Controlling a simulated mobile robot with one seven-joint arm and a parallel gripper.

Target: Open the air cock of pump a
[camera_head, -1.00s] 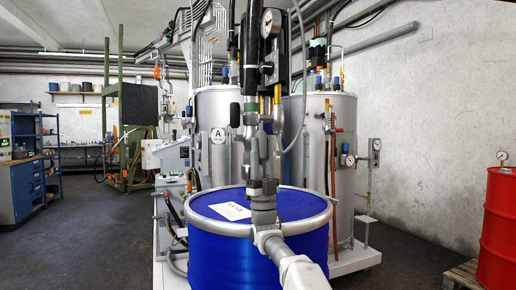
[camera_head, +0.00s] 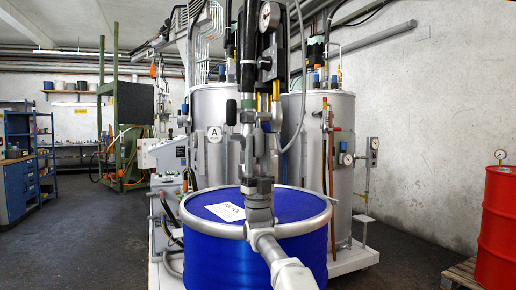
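A round white sign with the letter A (camera_head: 214,135) hangs left of the pump column, in front of the left silver tank. The upright pump assembly (camera_head: 249,70) has a dial gauge (camera_head: 265,16) near its top. A dark green knob (camera_head: 232,112) sits on its left side, and a small yellow fitting (camera_head: 276,90) on its right. I cannot tell which part is the air cock or how it is set. A grey jointed arm (camera_head: 267,246), seemingly mine, rises from the bottom over the blue drum's rim and overlaps the pump column. My gripper's fingers cannot be made out there.
The blue drum (camera_head: 210,250) with a white label stands in front of the silver tanks (camera_head: 340,190). A control box (camera_head: 165,153) is on the left. A red drum (camera_head: 497,215) on a wooden pallet stands far right. Grey floor is free on both sides.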

